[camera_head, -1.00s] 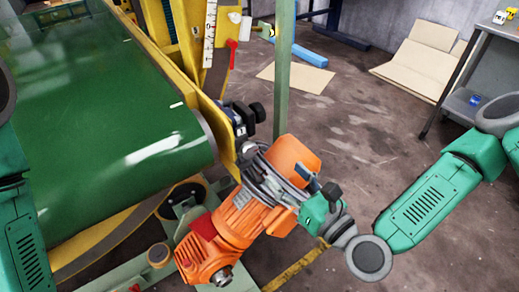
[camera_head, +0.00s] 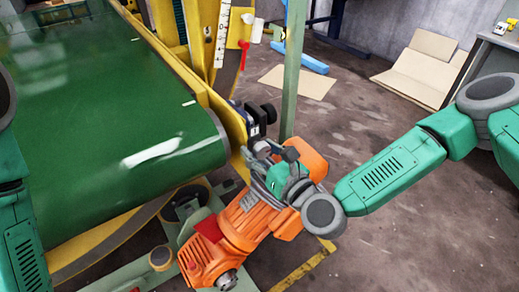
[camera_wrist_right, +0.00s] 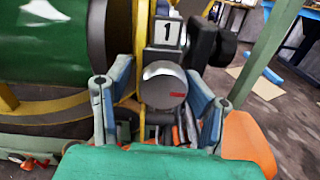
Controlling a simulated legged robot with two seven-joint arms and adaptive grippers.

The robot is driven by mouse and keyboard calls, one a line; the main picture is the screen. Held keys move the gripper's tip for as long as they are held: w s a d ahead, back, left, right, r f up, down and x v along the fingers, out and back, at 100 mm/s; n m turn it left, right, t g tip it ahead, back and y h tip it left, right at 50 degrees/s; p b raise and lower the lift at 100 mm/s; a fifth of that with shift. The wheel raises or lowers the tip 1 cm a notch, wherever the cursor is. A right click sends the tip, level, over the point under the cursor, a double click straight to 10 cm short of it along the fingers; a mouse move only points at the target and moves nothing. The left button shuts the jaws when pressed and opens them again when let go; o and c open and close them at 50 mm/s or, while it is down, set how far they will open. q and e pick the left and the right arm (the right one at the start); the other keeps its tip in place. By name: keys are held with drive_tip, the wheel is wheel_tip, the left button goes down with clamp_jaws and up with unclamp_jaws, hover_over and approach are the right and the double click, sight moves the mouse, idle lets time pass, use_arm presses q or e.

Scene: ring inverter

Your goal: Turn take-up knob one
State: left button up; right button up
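Take-up knob one is a round grey knob (camera_wrist_right: 164,85) with a red mark on its face. In the right wrist view it sits below a white label reading "1" (camera_wrist_right: 168,34). My right gripper (camera_wrist_right: 160,98) is open, with one finger on each side of the knob. In the head view my right gripper (camera_head: 270,156) is beside the dark take-up block (camera_head: 258,117) at the conveyor corner; the knob itself is not clear there. My left gripper is not in view.
The green conveyor belt (camera_head: 110,110) with its yellow frame (camera_head: 232,122) fills the left. An orange motor (camera_head: 235,232) lies just below my right gripper. A green post (camera_head: 294,70) stands behind. Cardboard (camera_head: 422,70) lies on the floor at the back right.

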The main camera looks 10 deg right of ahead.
drive_tip(key=shift+s+a+y, duration=0.15)
drive_tip(key=shift+a+y, duration=0.1)
drive_tip(key=shift+y, duration=0.05)
drive_tip(key=c, duration=0.5)
drive_tip(key=shift+o, duration=0.2)
drive_tip(key=shift+d+f, duration=0.1)
drive_tip(key=shift+d, duration=0.4)
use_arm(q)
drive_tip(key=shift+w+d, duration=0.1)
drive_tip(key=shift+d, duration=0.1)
use_arm(e)
drive_tip(key=shift+a, duration=0.15)
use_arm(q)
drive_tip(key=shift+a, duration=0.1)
use_arm(e)
drive_tip(key=shift+a, duration=0.1)
drive_tip(key=shift+s+n, duration=0.1)
drive_tip(key=shift+n, duration=0.3)
